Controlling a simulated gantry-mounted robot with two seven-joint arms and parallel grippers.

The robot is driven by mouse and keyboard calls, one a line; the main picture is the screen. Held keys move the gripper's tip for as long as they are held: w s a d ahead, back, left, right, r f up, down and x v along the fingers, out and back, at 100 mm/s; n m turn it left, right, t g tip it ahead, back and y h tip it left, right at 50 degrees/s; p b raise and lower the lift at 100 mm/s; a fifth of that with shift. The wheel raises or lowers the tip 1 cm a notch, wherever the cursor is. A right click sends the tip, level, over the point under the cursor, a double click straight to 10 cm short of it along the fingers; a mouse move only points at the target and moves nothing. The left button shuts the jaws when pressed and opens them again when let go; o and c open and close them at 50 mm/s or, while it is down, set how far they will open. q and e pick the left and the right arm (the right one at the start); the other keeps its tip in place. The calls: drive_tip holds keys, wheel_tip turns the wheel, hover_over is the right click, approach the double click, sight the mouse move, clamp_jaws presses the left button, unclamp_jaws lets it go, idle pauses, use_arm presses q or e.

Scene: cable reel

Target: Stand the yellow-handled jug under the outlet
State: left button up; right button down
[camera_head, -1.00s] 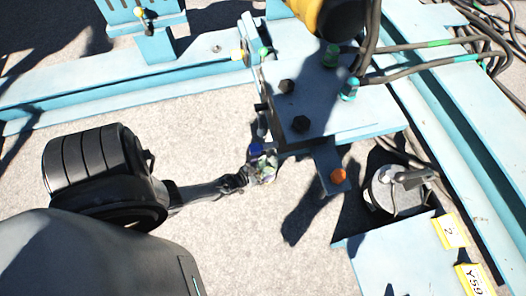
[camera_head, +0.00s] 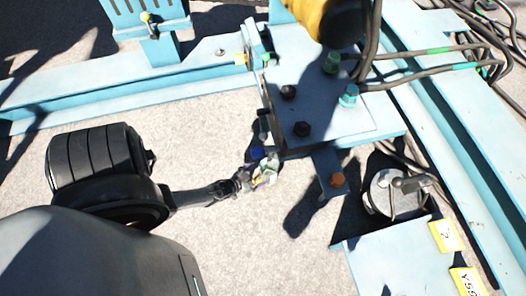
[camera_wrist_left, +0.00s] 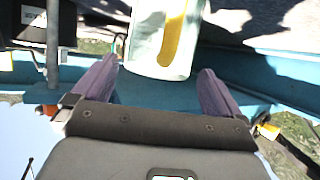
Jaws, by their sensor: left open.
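The jug (camera_wrist_left: 160,40) shows at the top middle of the left wrist view, pale and translucent, with a yellow handle (camera_wrist_left: 173,32). My left gripper (camera_wrist_left: 157,68) is open there, its two purple fingers spread on either side of the jug's near end, with visible gaps. In the head view my left gripper (camera_head: 260,165) is small, beside the lower left corner of a blue plate. Pale and yellow bits show at its fingers, too small to tell as the jug. I cannot pick out the outlet for sure. My right gripper is in neither current view.
A blue bolted plate (camera_head: 335,115) with green fittings and dark cables stands right of the gripper. A round grey lidded thing (camera_head: 385,200) stands further right. Bare ground (camera_head: 250,240) lies below the gripper.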

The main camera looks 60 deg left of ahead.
use_arm(q)
drive_tip(key=p+v, duration=0.3)
drive_tip(key=v, duration=0.4)
drive_tip(key=w+d+r+m+g+h, duration=0.2)
drive_tip(key=w+d+r+g, duration=0.3)
drive_tip(key=w+d+r, duration=0.6)
drive_tip(key=s+d+r+m+g, duration=0.1)
drive_tip(key=s+d+r+g, duration=0.1)
drive_tip(key=r, duration=0.9)
drive_tip(key=s+d+r+m+g, duration=0.1)
drive_tip(key=s+d+r, duration=0.3)
drive_tip(key=r, duration=0.7)
drive_tip(key=shift+s+d+r+g+h, duration=0.35)
drive_tip(key=shift+s+g, duration=0.3)
drive_tip(key=shift+g, duration=0.25)
drive_tip(key=shift+r, duration=0.1)
